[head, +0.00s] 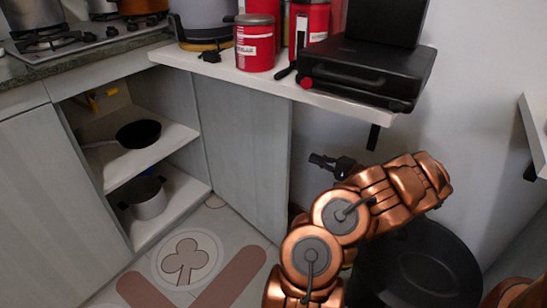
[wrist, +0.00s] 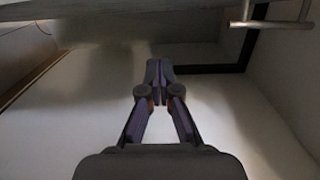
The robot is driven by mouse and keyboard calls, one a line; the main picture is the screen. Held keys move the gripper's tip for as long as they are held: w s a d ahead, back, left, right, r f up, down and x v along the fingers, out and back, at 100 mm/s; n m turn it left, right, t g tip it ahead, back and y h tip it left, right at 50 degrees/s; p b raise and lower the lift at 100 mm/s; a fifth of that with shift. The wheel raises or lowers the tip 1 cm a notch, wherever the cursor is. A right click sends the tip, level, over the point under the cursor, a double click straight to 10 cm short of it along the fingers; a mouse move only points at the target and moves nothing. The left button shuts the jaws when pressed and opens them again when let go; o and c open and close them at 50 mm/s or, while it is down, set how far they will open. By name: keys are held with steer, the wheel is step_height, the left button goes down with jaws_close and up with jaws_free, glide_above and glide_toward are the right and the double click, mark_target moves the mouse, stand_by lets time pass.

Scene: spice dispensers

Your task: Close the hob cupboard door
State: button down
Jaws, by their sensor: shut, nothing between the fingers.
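The hob cupboard (head: 130,155) stands open under the hob at the left of the head view, with its shelves showing. A pale grey wood panel (head: 240,145) to the right of the opening looks like its door, swung wide open. My gripper (head: 315,159) is to the right of this panel, below the counter ledge and in front of the white wall. A gap shows between it and the panel's edge in the head view. In the wrist view my gripper (wrist: 157,68) has its fingers together and empty. I cannot tell from the wrist view which surface is the door.
A black pan (head: 138,134) and a pot (head: 146,196) are on the cupboard shelves. The ledge (head: 215,68) carries red canisters (head: 254,45) and a black appliance (head: 368,70). A black bin (head: 425,270) stands below my arm. Tiled floor before the cupboard is clear.

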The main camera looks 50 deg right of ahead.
mark_target(282, 156)
steer(key=shift+w+a+f+b, duration=0.1)
steer(key=shift+w+a+b, duration=0.75)
steer(key=shift+w, duration=0.85)
steer(key=shift+w+a+r+b, duration=0.1)
steer(key=shift+w+a+b, duration=0.7)
steer(key=shift+w, duration=0.95)
steer(key=shift+w+a+f+b, duration=0.1)
steer(key=shift+w+a+b, duration=0.7)
steer(key=shift+w, duration=0.9)
